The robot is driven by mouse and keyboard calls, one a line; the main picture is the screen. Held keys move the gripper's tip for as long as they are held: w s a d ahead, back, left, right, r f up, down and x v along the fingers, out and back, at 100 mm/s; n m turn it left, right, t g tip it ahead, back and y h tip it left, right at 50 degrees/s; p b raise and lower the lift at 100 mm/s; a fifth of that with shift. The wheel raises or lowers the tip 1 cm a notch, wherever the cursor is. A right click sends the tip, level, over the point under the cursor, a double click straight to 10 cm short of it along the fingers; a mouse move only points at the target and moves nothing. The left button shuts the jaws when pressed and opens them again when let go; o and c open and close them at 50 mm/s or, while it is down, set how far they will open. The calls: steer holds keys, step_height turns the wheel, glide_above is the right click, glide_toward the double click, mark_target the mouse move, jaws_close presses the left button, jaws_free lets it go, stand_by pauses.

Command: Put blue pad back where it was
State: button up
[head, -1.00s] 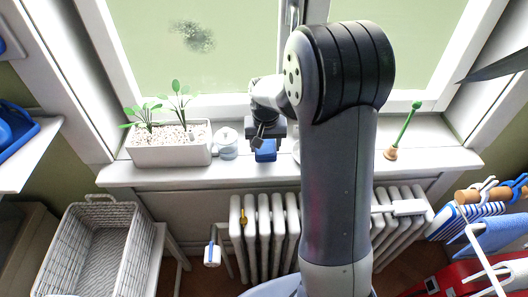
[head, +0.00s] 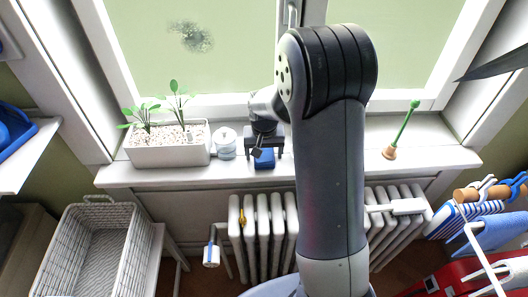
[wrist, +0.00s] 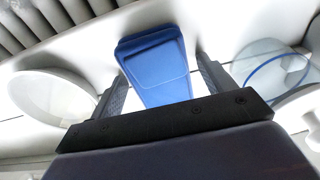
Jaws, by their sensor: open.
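The blue pad (head: 264,160) is a small blue block on the white windowsill, near its front edge. My gripper (head: 264,143) is over it in the head view and partly covers it. In the wrist view, the pad (wrist: 160,75) lies between the two dark fingers of my gripper (wrist: 161,70). The fingers are spread, with a visible gap between the pad and each finger.
A lidded glass jar (head: 225,144) stands close left of my gripper, beside a white planter (head: 168,152). A white round dish (wrist: 55,97) is close by in the wrist view.

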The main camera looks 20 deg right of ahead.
mark_target(264, 153)
steer(key=shift+r, duration=0.1)
step_height(264, 153, up, 12)
steer(key=s, duration=0.1)
steer(key=shift+s, duration=0.2)
steer(key=shift+a, duration=0.1)
stand_by(0.3)
steer(key=f, duration=0.4)
steer(key=w+f, duration=0.1)
steer(key=f, duration=0.6)
steer(key=shift+w+f, duration=0.2)
steer(key=shift+f, duration=0.2)
steer(key=shift+r, duration=1.6)
